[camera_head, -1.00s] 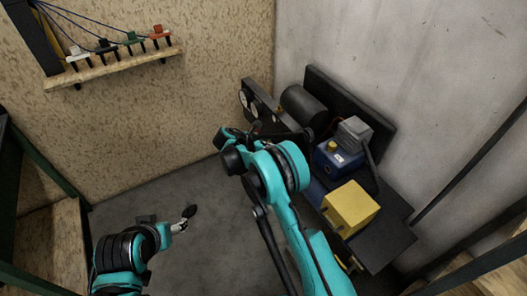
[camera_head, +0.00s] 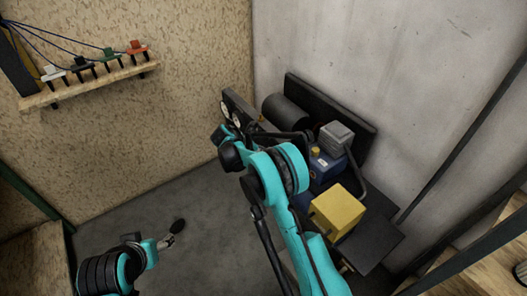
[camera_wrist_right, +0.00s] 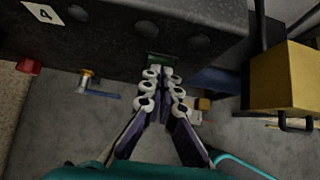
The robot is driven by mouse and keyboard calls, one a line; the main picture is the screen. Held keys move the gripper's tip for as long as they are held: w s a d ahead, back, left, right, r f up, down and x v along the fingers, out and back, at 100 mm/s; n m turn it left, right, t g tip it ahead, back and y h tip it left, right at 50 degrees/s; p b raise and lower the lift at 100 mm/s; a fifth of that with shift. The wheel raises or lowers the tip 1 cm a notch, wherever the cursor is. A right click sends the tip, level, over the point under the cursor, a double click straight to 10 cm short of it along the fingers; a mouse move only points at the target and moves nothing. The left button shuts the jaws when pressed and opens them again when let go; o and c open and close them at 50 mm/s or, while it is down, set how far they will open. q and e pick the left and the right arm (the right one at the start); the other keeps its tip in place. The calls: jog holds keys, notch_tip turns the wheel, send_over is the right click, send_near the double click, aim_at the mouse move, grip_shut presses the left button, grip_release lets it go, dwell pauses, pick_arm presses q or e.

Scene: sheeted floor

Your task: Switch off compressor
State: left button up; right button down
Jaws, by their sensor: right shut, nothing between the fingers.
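The compressor stands against the grey wall in the head view, with a black tank (camera_head: 284,112), a blue unit (camera_head: 325,166) and a gauge panel (camera_head: 238,107). My right arm reaches across its front, and the arm hides the right gripper there. In the right wrist view my right gripper (camera_wrist_right: 162,73) is shut and empty. Its fingertips are at a small green part (camera_wrist_right: 160,60) below a dark panel (camera_wrist_right: 130,30); I cannot tell whether they touch. A red knob (camera_wrist_right: 29,66) is farther left. My left gripper (camera_head: 172,234) hangs over the floor, its jaws too small to judge.
A yellow box (camera_head: 337,210) sits at the compressor's near end and shows at right in the wrist view (camera_wrist_right: 285,78). A brass valve with a blue handle (camera_wrist_right: 90,82) is left of the fingers. A shelf (camera_head: 90,84) holds several coloured fittings. Grey floor (camera_head: 150,205) is open.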

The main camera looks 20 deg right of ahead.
pick_arm(q)
jog(key=shift+r+p, duration=0.35)
jog(key=shift+p, duration=0.05)
pick_arm(e)
jog(key=shift+r, duration=0.8)
jog(key=shift+a, duration=0.15)
